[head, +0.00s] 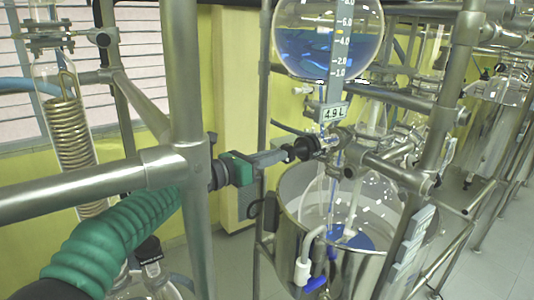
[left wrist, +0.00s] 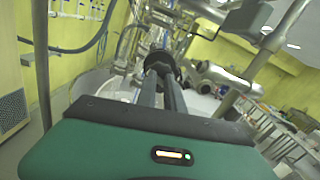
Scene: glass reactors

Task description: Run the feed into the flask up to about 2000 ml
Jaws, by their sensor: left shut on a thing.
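The round feed vessel (head: 296,18) of clear glass holds blue liquid at the top of the head view. My left gripper (head: 288,155) is shut on the black valve knob (head: 307,148) below the feed vessel. The left wrist view also shows the fingers (left wrist: 163,80) closed at this black knob (left wrist: 160,62). My right gripper is not in view.
A steel tube frame (head: 187,120) crosses in front of my left arm, with an upright and a crossbar. A glass column with a metal coil (head: 73,130) stands at left. More glassware and frames fill the right. Bare floor (head: 490,250) shows at lower right.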

